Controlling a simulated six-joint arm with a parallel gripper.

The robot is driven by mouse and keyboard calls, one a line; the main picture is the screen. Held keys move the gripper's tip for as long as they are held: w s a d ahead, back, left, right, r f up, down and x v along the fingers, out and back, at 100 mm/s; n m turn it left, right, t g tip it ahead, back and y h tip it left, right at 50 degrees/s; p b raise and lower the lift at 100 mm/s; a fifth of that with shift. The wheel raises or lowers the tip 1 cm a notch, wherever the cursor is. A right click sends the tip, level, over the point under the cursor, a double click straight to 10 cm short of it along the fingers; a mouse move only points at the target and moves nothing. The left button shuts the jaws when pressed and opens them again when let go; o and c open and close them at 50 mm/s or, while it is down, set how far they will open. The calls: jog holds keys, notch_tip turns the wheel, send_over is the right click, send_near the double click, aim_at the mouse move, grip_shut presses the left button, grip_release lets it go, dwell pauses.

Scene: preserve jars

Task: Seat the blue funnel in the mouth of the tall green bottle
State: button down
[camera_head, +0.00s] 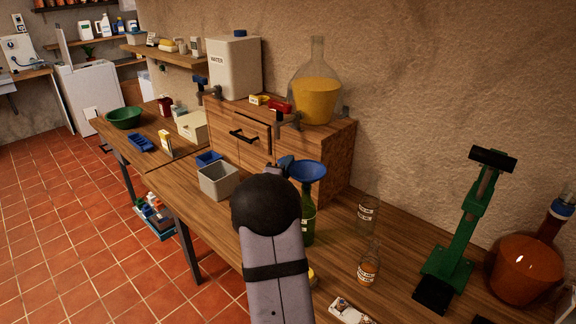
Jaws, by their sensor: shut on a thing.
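The blue funnel (309,172) is upright, with its wide mouth facing up. It is directly above or in the top of the tall green bottle (308,222), which stands on the workbench. I cannot tell whether the funnel's stem is inside the bottle's mouth. My gripper (287,163) is at the funnel's left rim and is shut on it. My own dark round arm joint hides part of the gripper and the bottle's left side.
Clear labelled bottles (368,265) stand right of the green bottle. A grey bin (218,181) is to the left. A wooden cabinet (333,150) stands behind. A green stand (460,235) and an orange flask (524,270) are at the right.

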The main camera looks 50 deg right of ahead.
jog(key=shift+f, duration=0.3)
jog(key=c, duration=1.8)
grip_release()
jog(key=shift+o, duration=0.2)
jog(key=b+v, duration=0.3)
jog(key=v, duration=0.4)
jog(key=shift+a, duration=0.1)
